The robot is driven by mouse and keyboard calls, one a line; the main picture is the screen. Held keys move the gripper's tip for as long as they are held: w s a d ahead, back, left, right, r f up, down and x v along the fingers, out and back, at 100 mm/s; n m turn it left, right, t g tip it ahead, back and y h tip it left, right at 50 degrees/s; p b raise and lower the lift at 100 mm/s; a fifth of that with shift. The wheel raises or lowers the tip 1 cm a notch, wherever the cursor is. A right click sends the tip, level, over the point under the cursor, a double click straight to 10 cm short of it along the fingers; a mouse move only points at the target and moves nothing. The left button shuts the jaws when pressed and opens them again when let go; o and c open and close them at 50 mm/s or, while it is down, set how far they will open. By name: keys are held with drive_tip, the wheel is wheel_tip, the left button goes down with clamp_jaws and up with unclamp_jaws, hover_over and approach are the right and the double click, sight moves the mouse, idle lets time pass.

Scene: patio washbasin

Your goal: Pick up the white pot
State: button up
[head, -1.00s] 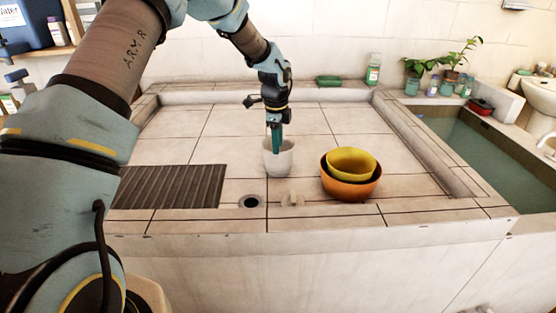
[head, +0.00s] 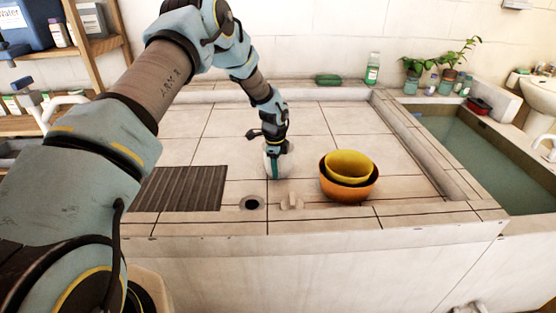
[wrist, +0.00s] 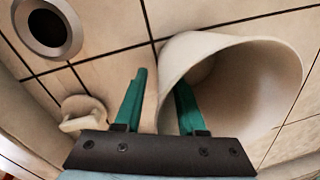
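The white pot (head: 287,163) stands on the tiled basin top, left of the stacked bowls. In the wrist view the pot (wrist: 240,75) shows its wide open mouth. My gripper (head: 275,172) points down at the pot and partly hides it in the head view. In the wrist view my gripper (wrist: 161,85) has its two teal fingers apart, the left one outside the pot and the right one inside its mouth. The pot's wall lies between them, with a gap visible beside the left finger.
A yellow bowl (head: 350,163) sits in an orange bowl (head: 348,190) right of the pot. A drain hole (head: 251,203), a small pale knob (head: 291,201) and a dark grate (head: 180,188) lie near the front edge. The tiles behind the pot are clear.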

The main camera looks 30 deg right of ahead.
clamp_jaws()
idle(1.4)
